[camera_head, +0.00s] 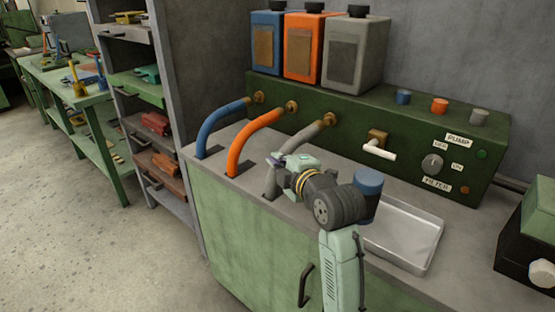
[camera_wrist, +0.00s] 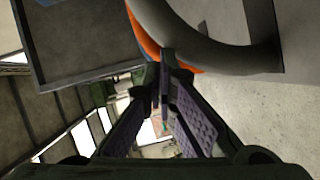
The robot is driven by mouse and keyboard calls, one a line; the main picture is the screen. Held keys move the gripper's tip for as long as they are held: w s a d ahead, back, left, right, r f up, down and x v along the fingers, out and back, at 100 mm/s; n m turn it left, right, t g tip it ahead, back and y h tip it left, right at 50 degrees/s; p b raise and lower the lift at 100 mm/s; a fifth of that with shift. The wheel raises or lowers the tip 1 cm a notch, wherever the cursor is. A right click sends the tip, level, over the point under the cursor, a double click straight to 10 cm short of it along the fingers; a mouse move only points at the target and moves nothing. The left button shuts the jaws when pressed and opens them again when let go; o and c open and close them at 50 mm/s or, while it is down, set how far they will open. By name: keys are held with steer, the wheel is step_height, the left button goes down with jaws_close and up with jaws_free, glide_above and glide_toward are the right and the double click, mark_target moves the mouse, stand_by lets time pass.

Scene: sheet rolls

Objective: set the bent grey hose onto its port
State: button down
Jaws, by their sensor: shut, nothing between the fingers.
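The bent grey hose (camera_head: 303,138) rises from a slot in the bench top and curves to a brass port (camera_head: 329,119) on the green pump box. Its upper end meets the port in the head view; how firmly it is seated I cannot tell. My gripper (camera_head: 275,160) is beside the lower part of the hose and hides some of it. In the wrist view the grey hose (camera_wrist: 215,48) arcs just past the fingertips. My gripper (camera_wrist: 165,70) is shut there with nothing held.
The blue hose (camera_head: 217,124) and orange hose (camera_head: 250,134) run to brass ports on the left. A white-handled valve (camera_head: 379,151) is right of the grey port. A metal tray (camera_head: 410,232) lies on the bench at right. Three coloured canisters stand on the pump box (camera_head: 408,128).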

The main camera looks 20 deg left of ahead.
mark_target(289, 148)
steer(key=w+b, duration=0.1)
steer(key=w+d, duration=0.1)
steer(key=w, duration=0.1)
steer(key=w+b, duration=0.1)
steer(key=shift+w+d+f+b, duration=0.15)
steer(key=shift+w+d+b, duration=0.2)
steer(key=shift+w+d, duration=0.15)
steer(key=shift+w, duration=0.15)
steer(key=shift+s, duration=0.15)
